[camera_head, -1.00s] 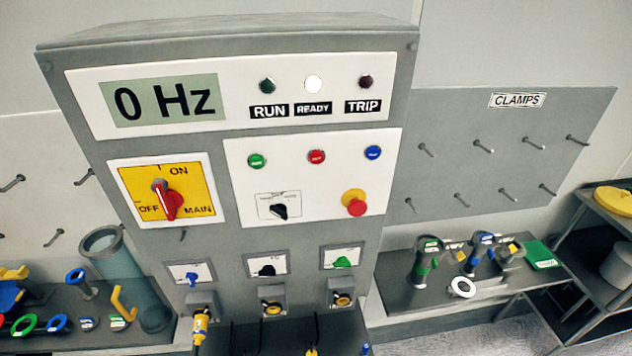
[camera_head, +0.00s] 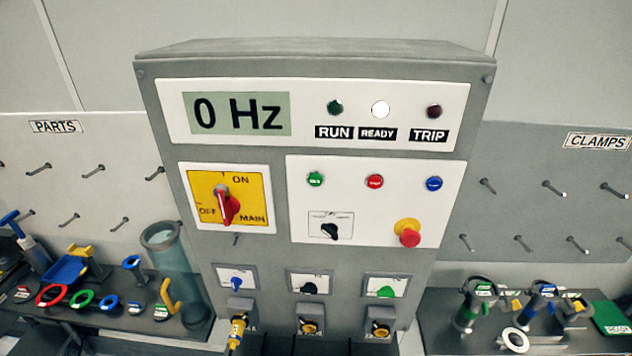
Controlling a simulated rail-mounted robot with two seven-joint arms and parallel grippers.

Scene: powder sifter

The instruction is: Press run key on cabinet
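The grey control cabinet (camera_head: 265,260) stands in the middle of the head view. Its display (camera_head: 237,113) reads 0 Hz. A row of small round keys sits on the white panel: a green key (camera_head: 315,179), a red key (camera_head: 375,181) and a blue key (camera_head: 434,183). The green one is most likely the run key; its lettering is too small to read. Above, the READY lamp (camera_head: 380,109) is lit white, while the RUN lamp (camera_head: 335,107) and TRIP lamp (camera_head: 434,110) are dark. Neither of my grippers shows.
A yellow main switch (camera_head: 231,199) with a red handle is left of the keys. A red emergency stop (camera_head: 408,234) sticks out below the blue key. A yellow plug (camera_head: 236,332) sits low on the cabinet. Benches with parts and clamps flank it.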

